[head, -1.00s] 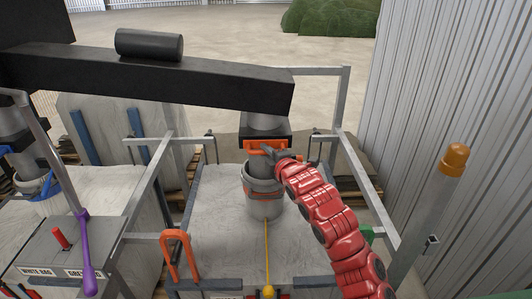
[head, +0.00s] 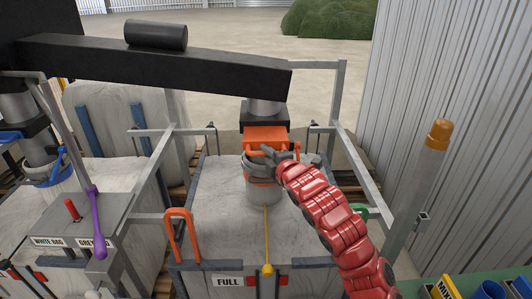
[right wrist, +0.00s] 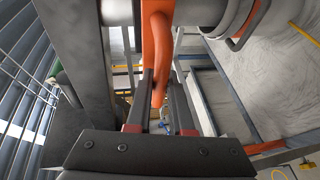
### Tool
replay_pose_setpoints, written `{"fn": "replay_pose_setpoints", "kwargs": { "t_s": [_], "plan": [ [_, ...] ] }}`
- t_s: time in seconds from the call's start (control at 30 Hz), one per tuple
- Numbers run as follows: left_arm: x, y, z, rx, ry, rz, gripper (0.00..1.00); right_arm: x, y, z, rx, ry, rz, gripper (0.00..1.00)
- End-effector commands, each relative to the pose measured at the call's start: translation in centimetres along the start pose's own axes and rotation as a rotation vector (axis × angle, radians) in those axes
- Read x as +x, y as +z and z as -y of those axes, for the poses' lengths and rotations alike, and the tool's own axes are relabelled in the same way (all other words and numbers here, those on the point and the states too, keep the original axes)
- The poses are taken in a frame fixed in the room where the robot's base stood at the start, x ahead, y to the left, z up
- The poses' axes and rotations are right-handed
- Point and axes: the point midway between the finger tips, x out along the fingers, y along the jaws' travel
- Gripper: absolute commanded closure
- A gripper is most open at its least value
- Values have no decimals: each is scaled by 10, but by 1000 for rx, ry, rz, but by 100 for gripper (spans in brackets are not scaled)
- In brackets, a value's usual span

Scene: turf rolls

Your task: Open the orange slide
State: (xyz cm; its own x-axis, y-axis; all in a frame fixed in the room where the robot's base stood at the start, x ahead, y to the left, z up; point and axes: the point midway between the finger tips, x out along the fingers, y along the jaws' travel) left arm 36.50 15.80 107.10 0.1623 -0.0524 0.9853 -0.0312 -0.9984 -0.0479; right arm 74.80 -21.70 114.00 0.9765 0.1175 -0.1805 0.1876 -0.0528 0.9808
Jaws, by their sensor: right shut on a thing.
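The orange slide (head: 266,134) sticks out toward me from the black housing under the dark beam, above the grey spout. Its flat plate shows, with a handle at the near edge. My right gripper (head: 272,151) is shut on that handle; its red arm comes in from the lower right. In the right wrist view the orange handle (right wrist: 157,45) runs between the two dark fingers of the right gripper (right wrist: 161,85). The fingers hide part of the handle. My left gripper is not in view.
The grey spout (head: 263,185) hangs into a big white bag (head: 225,215) inside a metal frame (head: 345,150). A yellow cord (head: 266,235) lies down the front. A control box (head: 75,228) with a purple lever (head: 97,225) stands left. A corrugated wall (head: 465,130) closes the right.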

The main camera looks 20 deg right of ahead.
Motion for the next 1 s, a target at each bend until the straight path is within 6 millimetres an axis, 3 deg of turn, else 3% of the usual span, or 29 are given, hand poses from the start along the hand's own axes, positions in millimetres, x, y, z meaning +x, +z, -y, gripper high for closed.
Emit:
{"fn": "replay_pose_setpoints", "kwargs": {
  "t_s": [0.37, 0.4, 0.57, 1.0],
  "plan": [
    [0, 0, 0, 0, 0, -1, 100, -5, -2, -1, 0, 2, 1, 100],
    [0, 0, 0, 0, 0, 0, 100, -5, -2, -1, 0, 2, 1, 78],
    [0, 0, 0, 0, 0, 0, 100, -5, -2, -1, 0, 3, 0, 50],
    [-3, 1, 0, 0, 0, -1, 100, -13, 0, -1, -1, 4, 2, 50]
  ]
}}
